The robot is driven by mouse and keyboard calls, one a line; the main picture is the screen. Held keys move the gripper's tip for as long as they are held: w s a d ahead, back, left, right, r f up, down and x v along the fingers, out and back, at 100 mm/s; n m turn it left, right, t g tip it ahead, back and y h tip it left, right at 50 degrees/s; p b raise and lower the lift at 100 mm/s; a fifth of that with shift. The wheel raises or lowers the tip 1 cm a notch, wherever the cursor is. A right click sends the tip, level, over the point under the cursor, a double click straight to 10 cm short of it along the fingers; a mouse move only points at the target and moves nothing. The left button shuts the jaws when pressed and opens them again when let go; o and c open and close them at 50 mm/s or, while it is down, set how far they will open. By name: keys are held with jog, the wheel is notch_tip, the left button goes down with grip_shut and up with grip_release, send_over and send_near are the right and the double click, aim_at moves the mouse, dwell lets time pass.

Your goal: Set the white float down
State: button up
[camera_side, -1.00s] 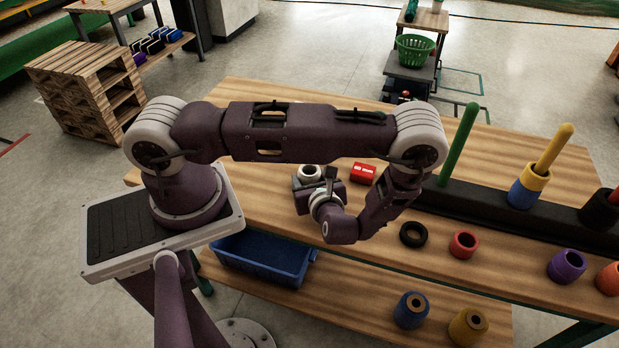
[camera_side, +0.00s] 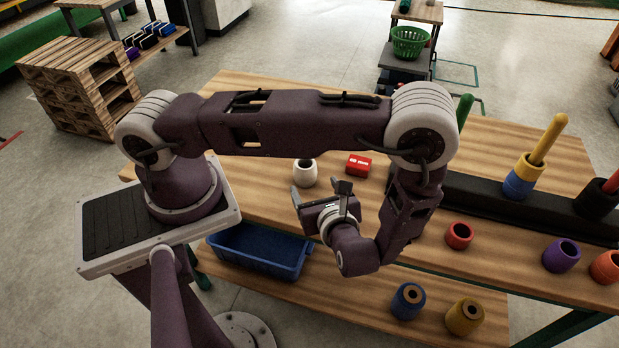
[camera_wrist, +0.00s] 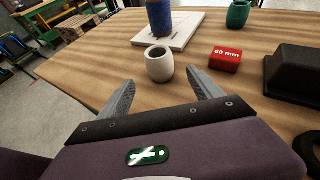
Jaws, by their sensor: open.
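The white float (camera_side: 305,172) stands upright on the wooden table, its dark hole facing up. It also shows in the wrist view (camera_wrist: 159,64), just beyond my fingertips and between their lines. My gripper (camera_side: 319,193) is open and empty, on the near side of the float in the side view. In the wrist view my gripper (camera_wrist: 161,82) has its two grey fingers spread wide, with bare table between them and a small gap to the float.
A red block marked 60 mm (camera_side: 359,165) lies right of the float. The wrist view shows a blue float (camera_wrist: 159,18) on a white board (camera_wrist: 178,30) behind it, a green float (camera_wrist: 238,13) and a black base (camera_wrist: 295,72). Red (camera_side: 459,236) and purple (camera_side: 561,256) floats stand at right.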

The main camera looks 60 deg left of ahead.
jog(key=shift+s+d+r, duration=0.1)
jog(key=shift+d+r, duration=0.15)
jog(key=shift+d, duration=0.2)
jog(key=s+d+r+n+t+h, duration=0.1)
jog(key=s+r+n+h, duration=0.2)
jog(key=r+n, duration=0.3)
jog(key=s+d+r+n+t+h, duration=0.1)
jog(key=s+r+n+h, duration=0.2)
jog(key=r, duration=1.1)
jog(key=s+d+r+n+h, duration=0.2)
jog(key=s+r+n+h, duration=0.2)
jog(key=r+n+h, duration=0.3)
notch_tip(320, 180, up, 3)
jog(key=n, duration=0.4)
jog(key=shift+t, duration=0.4)
